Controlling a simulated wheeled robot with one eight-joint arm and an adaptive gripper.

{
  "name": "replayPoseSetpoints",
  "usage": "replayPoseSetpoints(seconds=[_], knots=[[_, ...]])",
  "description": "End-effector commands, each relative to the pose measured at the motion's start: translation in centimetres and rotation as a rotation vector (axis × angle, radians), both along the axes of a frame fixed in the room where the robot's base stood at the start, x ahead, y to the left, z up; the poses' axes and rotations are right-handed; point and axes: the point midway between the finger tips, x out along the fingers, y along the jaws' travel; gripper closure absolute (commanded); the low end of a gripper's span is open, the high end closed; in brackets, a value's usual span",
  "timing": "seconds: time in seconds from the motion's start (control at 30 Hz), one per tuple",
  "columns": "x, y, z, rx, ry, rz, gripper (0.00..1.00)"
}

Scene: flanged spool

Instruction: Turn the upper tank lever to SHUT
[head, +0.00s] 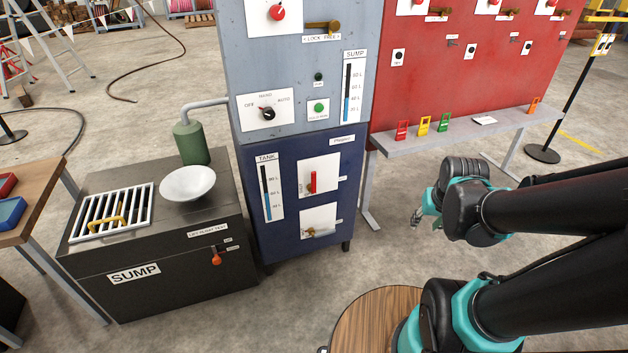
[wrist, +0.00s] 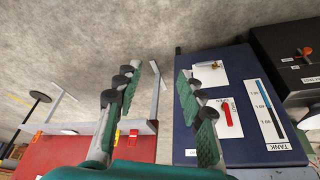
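The upper tank lever (head: 313,182) is red and stands upright on the upper white plate of the blue tank cabinet (head: 272,238). In the wrist view, the red lever (wrist: 230,121) shows just right of my right finger.
A grey bench (head: 400,149) with coloured tags stands right of the cabinet, before a red panel (head: 420,70). The black sump box (head: 180,260) with a bowl (head: 187,183) stands left. A round wooden top (head: 365,315) is in front. The floor before the cabinet is clear.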

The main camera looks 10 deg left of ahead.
Motion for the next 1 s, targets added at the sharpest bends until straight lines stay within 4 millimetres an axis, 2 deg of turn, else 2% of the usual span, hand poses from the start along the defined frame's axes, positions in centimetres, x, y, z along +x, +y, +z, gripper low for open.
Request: replayPoseSetpoints(seconds=[0.03,0.27,0.47,0.6,0.8,0.9,1.0], knots=[[1.9,1.0,0.8,0.0,-0.001,0.028,0.6],[11.1,7.4,3.4,0.0,-0.008,0.166,0.6],[18.1,15.1,4.1,0.0,-0.012,0.286,0.6],[22.1,21.5,3.7,0.001,-0.015,0.37,0.6],[25.6,29.5,2.5,0.002,-0.019,0.466,0.6],[26.4,32.0,2.0,0.002,-0.02,0.493,0.6],[26.8,33.2,1.7,0.003,-0.021,0.506,0.6]])
